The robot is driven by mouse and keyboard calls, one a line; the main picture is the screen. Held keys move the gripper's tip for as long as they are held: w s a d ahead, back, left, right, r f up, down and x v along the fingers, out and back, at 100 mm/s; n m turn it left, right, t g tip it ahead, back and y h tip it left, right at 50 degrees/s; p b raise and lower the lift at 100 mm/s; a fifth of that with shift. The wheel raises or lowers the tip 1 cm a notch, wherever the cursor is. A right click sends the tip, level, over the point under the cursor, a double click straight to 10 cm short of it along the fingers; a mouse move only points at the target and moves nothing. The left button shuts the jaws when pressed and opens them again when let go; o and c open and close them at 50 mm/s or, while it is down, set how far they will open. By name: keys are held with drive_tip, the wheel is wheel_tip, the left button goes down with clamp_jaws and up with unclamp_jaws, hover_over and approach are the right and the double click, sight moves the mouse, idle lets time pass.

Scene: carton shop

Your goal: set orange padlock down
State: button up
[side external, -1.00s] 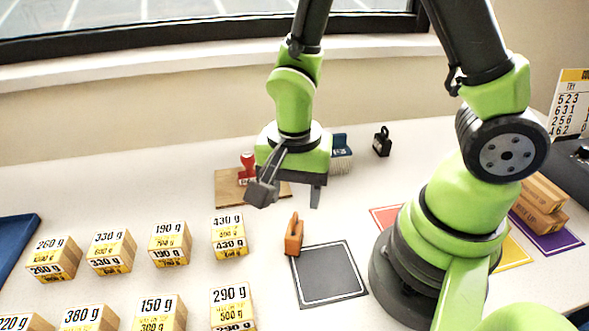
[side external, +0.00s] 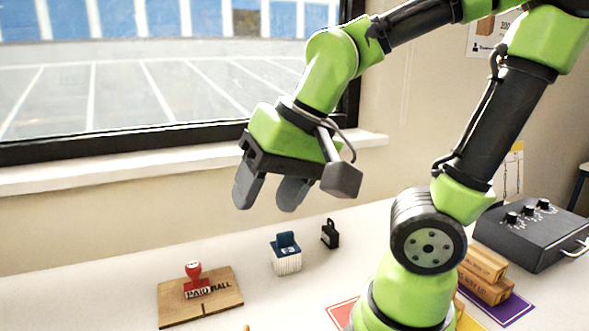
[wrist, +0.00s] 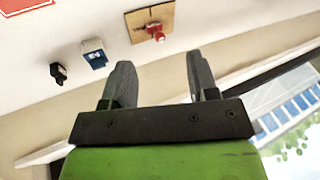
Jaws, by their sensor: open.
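My gripper (side external: 268,197) is raised high above the table in front of the window, open and empty. In the wrist view my gripper (wrist: 160,78) shows its two fingers spread with nothing between them. Only a tiny orange tip, seemingly of the orange padlock (side external: 247,328), shows at the bottom edge of the side view. The rest of it is cut off, and it is not in the wrist view. My gripper is well above and apart from it.
A red stamp (side external: 194,280) is on a wooden board (side external: 222,294). A blue-topped brush (side external: 287,252) and a black padlock-like item (side external: 330,234) stand behind. Cartons (side external: 484,274) lie on a purple mat (side external: 513,308), near a dark control box (side external: 535,232).

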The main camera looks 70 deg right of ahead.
drive_tip(key=s+r+n+t, duration=0.2)
drive_tip(key=s+r+n, duration=0.1)
drive_tip(key=shift+s+d+r, duration=0.15)
drive_tip(key=shift+s, duration=0.05)
idle(1.2)
